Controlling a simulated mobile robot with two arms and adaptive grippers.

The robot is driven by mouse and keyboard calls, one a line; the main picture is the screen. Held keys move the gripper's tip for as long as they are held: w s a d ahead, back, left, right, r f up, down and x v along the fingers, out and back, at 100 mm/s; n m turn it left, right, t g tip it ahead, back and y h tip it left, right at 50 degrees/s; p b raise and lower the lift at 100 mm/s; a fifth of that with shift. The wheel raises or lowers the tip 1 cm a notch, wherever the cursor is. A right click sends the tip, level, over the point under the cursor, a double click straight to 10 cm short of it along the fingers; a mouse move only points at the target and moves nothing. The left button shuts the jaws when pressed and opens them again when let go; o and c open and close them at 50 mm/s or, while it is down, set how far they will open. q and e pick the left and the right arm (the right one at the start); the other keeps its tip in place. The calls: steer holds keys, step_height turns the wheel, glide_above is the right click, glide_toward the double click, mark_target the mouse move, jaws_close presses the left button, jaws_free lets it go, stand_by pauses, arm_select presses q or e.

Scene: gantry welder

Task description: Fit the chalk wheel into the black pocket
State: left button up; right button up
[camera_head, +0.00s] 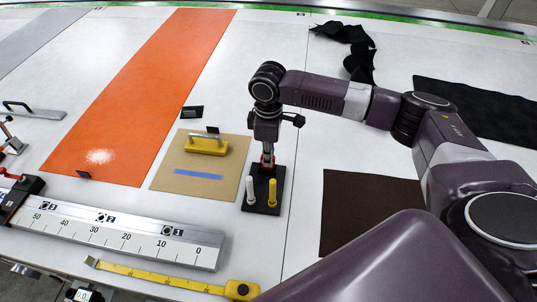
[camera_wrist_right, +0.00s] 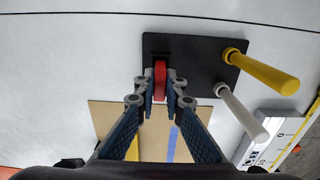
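The red chalk wheel (camera_wrist_right: 160,80) is seen edge-on between the fingertips of my right gripper (camera_wrist_right: 161,92). In the head view, my right gripper (camera_head: 267,158) points down over the far end of the black plate (camera_head: 262,205), with a bit of red between its tips. The fingers are closed on the wheel from both sides. The black plate (camera_wrist_right: 200,55) also shows in the right wrist view. The black pocket (camera_wrist_right: 159,58) is at the plate's end, at the wheel's far tip and partly hidden. I cannot tell how deep the wheel sits. My left gripper is not in view.
A white peg (camera_head: 250,190) and a yellow peg (camera_head: 272,192) stand on the plate's near end. A ruler (camera_head: 130,235) and tape measure (camera_head: 240,290) lie in front. A dark brown sheet (camera_head: 370,205) lies right.

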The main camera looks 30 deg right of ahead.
steer(key=o, duration=0.5)
steer(key=shift+o, duration=0.2)
steer(key=shift+r, duration=0.15)
step_height(320, 180, up, 12)
